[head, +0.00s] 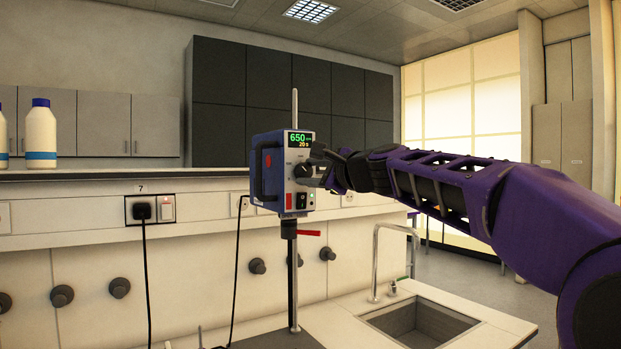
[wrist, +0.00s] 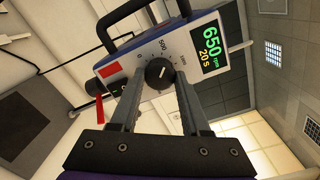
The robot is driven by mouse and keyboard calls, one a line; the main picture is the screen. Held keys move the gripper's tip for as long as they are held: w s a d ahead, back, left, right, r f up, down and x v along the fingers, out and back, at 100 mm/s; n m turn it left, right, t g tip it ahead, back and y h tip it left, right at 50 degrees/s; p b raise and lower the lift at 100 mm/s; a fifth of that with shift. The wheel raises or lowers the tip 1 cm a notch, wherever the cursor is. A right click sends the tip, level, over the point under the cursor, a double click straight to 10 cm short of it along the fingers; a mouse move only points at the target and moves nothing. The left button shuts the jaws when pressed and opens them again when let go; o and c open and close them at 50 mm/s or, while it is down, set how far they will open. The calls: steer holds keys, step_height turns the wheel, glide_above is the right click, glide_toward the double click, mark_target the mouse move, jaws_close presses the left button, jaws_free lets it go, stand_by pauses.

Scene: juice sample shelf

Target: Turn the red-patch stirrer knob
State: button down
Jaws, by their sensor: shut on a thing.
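The stirrer (head: 270,172) is a blue box with a light front panel, held on a vertical rod in the middle of the head view. Its display (wrist: 212,46) reads 650 rpm and 20 s. A red patch (wrist: 109,70) is on its front panel, below the knob in the head view. The black knob (wrist: 159,73) has a white pointer line and a printed scale around it. My gripper (wrist: 158,84) is shut on the knob, one finger on each side. In the head view my gripper (head: 318,170) reaches the panel from the right and partly hides the knob.
A sink (head: 420,322) with a tap (head: 376,262) is below and to the right. Two white bottles with blue caps, one of them this bottle (head: 41,135), stand on the shelf at left. Cables hang from wall sockets (head: 150,209) left of the stirrer.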

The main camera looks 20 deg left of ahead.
steer(key=n+b, duration=0.2)
steer(key=n, duration=0.5)
steer(key=shift+b, duration=0.35)
steer(key=n+b, duration=0.1)
steer(key=n, duration=0.3)
steer(key=shift+t+b, duration=0.3)
steer(key=shift+b, duration=0.05)
steer(key=shift+r+n+h+b, duration=0.1)
steer(key=shift+n+h+b, duration=0.3)
steer(key=shift+n, duration=1.3)
steer(key=shift+c, duration=1.8)
jaws_free()
steer(key=shift+s, duration=0.15)
